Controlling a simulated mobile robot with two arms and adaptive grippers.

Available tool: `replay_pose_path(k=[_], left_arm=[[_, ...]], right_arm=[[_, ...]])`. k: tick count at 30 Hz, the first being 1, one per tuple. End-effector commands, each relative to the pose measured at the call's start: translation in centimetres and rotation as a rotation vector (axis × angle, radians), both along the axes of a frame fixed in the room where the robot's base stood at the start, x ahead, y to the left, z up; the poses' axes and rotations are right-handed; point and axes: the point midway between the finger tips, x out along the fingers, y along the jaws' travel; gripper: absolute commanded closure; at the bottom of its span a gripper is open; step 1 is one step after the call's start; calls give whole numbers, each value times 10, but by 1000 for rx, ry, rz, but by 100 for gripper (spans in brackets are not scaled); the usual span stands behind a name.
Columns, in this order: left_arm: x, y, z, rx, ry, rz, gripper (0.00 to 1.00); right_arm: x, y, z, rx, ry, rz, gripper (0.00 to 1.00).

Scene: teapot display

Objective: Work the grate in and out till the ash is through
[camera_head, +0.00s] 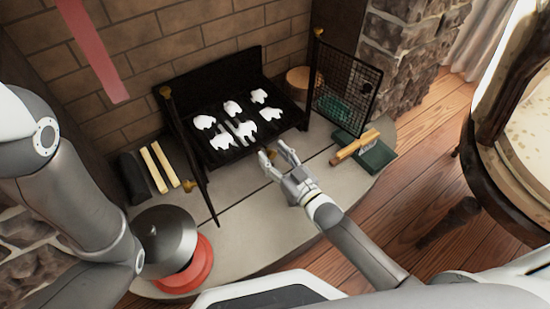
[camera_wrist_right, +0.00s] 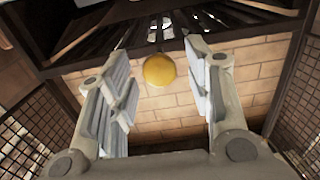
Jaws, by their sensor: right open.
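The black grate (camera_head: 215,105) stands in the brick fireplace, with several white ash lumps (camera_head: 222,143) on its slatted bed. A brass knob (camera_wrist_right: 159,70) is at the grate's front edge; it also shows in the head view (camera_head: 272,154). My right gripper (camera_wrist_right: 160,55) is open, with its fingers on either side of the knob and visible gaps to it in the wrist view. The underside of the slatted grate (camera_wrist_right: 170,25) shows at the top of that view. My left arm shows at the left of the head view, but its gripper does not.
Hinged screen panels stand open left (camera_head: 188,145) and right (camera_head: 346,92) of the grate. A green dustpan (camera_head: 378,157) with a wooden-handled brush (camera_head: 355,146) lies right. Light wood sticks (camera_head: 158,166), a dark pot (camera_head: 168,238) and a red disc (camera_head: 190,275) are left.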

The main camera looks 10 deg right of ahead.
Motion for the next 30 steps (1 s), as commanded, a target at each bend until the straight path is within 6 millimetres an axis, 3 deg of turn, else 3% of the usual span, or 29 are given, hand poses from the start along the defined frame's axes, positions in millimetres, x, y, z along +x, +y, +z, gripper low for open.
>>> replay_pose_path(k=[5,16,23,30], left_arm=[[0,0,0,0,0,0,60],[0,0,0,0,0,0,60],[0,0,0,0,0,-1,60],[0,0,-2,1,1,-1,60]], right_arm=[[0,0,0,0,0,0,53],[0,0,0,0,0,0,100],[1,0,0,0,0,0,100],[29,12,0,1,-2,-1,100]])
